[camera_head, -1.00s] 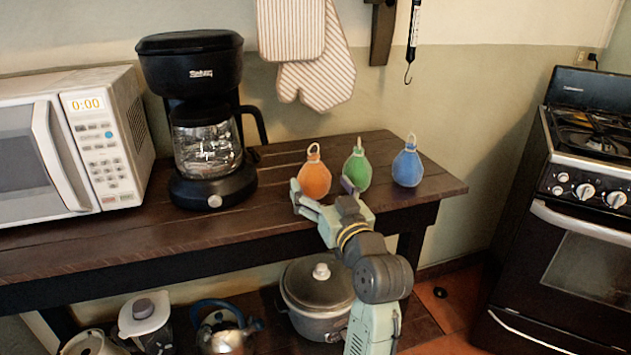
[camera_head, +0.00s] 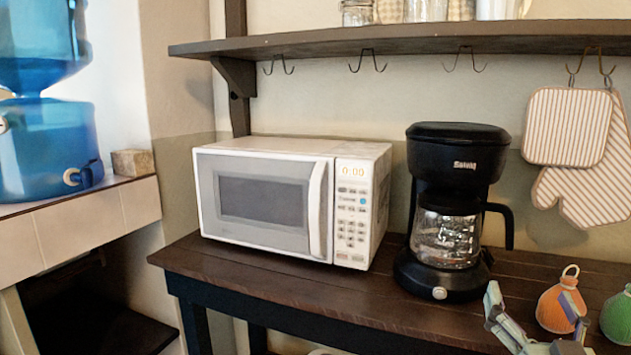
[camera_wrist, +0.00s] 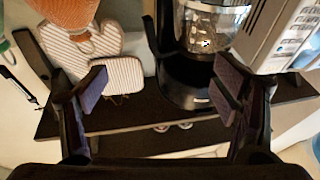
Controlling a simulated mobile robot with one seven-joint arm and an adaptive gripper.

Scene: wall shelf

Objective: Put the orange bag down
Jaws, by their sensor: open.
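The orange bag (camera_head: 553,311) stands upright on the dark wooden table, right of the coffee maker, with its loop on top. My gripper (camera_head: 533,305) is open in front of it at the lower right of the head view, with one finger overlapping the bag in the picture. The wrist view, which is upside down, shows both fingers spread apart with nothing between them (camera_wrist: 163,85). There the orange bag (camera_wrist: 65,10) is cut off at the top left, outside the fingers. Any contact between finger and bag cannot be told.
A green bag (camera_head: 618,315) stands just right of the orange one. A black coffee maker (camera_head: 455,215) and a white microwave (camera_head: 295,203) stand to the left on the table (camera_head: 230,270). Striped mitts (camera_head: 570,128) hang behind, under a wall shelf (camera_head: 400,42). A blue water dispenser (camera_head: 45,150) is far left.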

